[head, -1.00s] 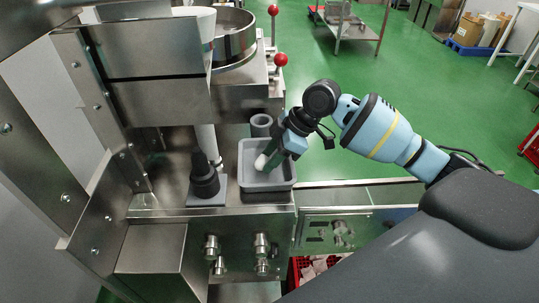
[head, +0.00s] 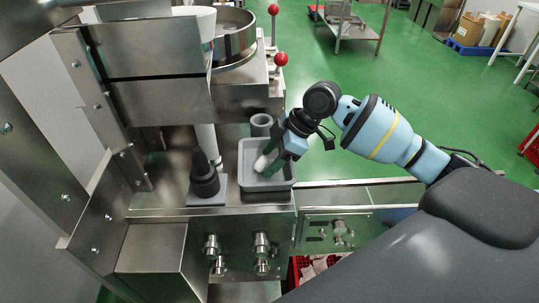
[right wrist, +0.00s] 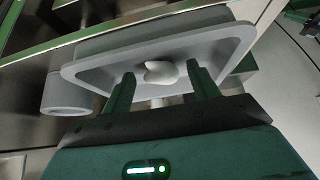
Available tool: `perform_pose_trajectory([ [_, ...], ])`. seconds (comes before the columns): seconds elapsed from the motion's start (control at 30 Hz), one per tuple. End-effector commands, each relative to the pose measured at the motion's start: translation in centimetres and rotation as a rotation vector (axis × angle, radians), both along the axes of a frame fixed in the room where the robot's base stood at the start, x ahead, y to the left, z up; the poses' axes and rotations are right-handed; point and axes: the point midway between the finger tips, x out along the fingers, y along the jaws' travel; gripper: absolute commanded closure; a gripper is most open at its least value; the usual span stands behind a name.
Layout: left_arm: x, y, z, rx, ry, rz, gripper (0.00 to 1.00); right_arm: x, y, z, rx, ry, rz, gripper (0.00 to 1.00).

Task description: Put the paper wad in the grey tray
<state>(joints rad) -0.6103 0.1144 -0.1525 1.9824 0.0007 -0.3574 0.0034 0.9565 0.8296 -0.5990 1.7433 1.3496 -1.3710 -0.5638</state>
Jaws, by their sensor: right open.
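The grey tray (head: 246,181) sits on the steel machine's ledge. The small white paper wad (head: 261,163) is within the tray's outline, by my right gripper (head: 268,164). In the right wrist view, the wad (right wrist: 161,72) shows inside the tray (right wrist: 92,72), between and just beyond the two green fingers (right wrist: 160,82). The fingers are spread apart, with a gap on each side of the wad. Whether the wad touches the tray floor is hard to tell. My left gripper is out of view.
A grey cup-like cylinder (head: 261,125) stands behind the tray; it also shows in the right wrist view (right wrist: 66,94). A dark stepped cone on a grey base (head: 204,180) stands left of the tray. Steel machine panels (head: 160,100) rise at the left.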

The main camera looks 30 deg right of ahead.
Motion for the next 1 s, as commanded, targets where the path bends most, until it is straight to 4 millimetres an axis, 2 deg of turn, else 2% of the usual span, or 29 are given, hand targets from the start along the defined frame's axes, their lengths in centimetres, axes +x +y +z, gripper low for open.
perform_pose_trajectory([
  [0.4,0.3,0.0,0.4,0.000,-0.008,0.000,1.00,-1.7,-3.8,6.4,-0.001,-0.003,-0.002,0.40],
  [0.6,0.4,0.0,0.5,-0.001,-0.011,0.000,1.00,-2.4,-5.2,8.9,-0.002,-0.001,-0.001,0.40],
  [0.8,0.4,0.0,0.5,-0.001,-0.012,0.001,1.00,-2.7,-5.8,9.8,0.000,0.000,0.000,0.40],
  [1.0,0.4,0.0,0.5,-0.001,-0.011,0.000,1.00,-2.7,-5.8,9.9,0.000,0.001,0.001,0.40],
])
